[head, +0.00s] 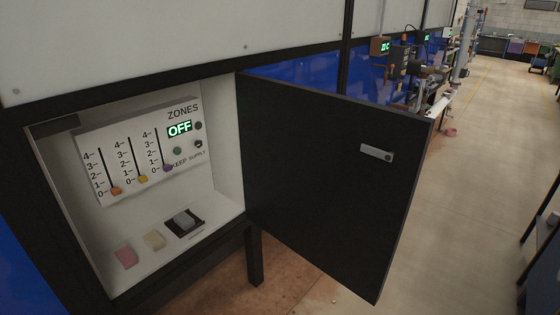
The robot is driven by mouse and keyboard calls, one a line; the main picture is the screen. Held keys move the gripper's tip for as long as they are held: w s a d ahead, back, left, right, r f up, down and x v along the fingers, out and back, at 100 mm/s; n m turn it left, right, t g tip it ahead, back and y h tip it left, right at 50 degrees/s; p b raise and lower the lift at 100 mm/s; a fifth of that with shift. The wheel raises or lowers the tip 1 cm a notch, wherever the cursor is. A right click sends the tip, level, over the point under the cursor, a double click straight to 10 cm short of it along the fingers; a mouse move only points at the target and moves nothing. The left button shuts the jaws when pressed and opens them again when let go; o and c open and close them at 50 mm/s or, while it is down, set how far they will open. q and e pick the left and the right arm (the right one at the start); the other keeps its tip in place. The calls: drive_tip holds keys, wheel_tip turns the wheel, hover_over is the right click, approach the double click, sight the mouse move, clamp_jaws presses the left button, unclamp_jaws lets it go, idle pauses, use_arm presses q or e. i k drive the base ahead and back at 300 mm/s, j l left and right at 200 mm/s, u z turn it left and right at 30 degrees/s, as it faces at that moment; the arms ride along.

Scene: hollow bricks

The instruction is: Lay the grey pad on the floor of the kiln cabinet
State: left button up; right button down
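The kiln cabinet stands open at the left of the head view, with a pale floor (168,248). A small grey pad (184,219) lies on a dark square (196,229) toward the right of that floor. To its left on the floor are a cream pad (154,240) and a pink pad (125,257). I cannot tell whether the grey pad touches the floor itself. Neither of my grippers is in view.
The black door (330,190) is swung wide open to the right, with a metal handle (376,153). A control panel (145,150) with three sliders and a green OFF display is on the back wall. A workshop aisle (480,150) runs off at the right.

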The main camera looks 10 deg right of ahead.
sight(219, 209)
drive_tip(key=i+l+u, duration=0.1)
drive_tip(key=u, duration=0.3)
drive_tip(key=l+u, duration=0.35)
drive_tip(key=i+l+u, duration=0.1)
drive_tip(key=u, duration=0.3)
drive_tip(key=l+u, duration=0.2)
drive_tip(key=l, duration=0.4)
drive_tip(key=l+u, duration=0.2)
drive_tip(key=l, duration=0.35)
drive_tip(key=k+l+u, duration=0.15)
drive_tip(key=l, duration=0.45)
drive_tip(key=l+u, duration=0.2)
drive_tip(key=l, duration=0.4)
drive_tip(key=k+l, duration=0.1)
drive_tip(key=l, duration=0.8)
drive_tip(key=k+l, duration=0.15)
drive_tip(key=l, duration=0.25)
drive_tip(key=k+l, duration=0.1)
drive_tip(key=l, duration=0.35)
drive_tip(key=i+j+z, duration=0.15)
drive_tip(key=j, duration=0.5)
drive_tip(key=j+z, duration=0.1)
drive_tip(key=j, duration=0.6)
drive_tip(key=i+j+z, duration=0.1)
drive_tip(key=j, duration=0.25)
drive_tip(key=i+j+z, duration=0.15)
drive_tip(key=j, duration=0.15)
drive_tip(key=i+j+z, duration=0.1)
drive_tip(key=j, duration=0.25)
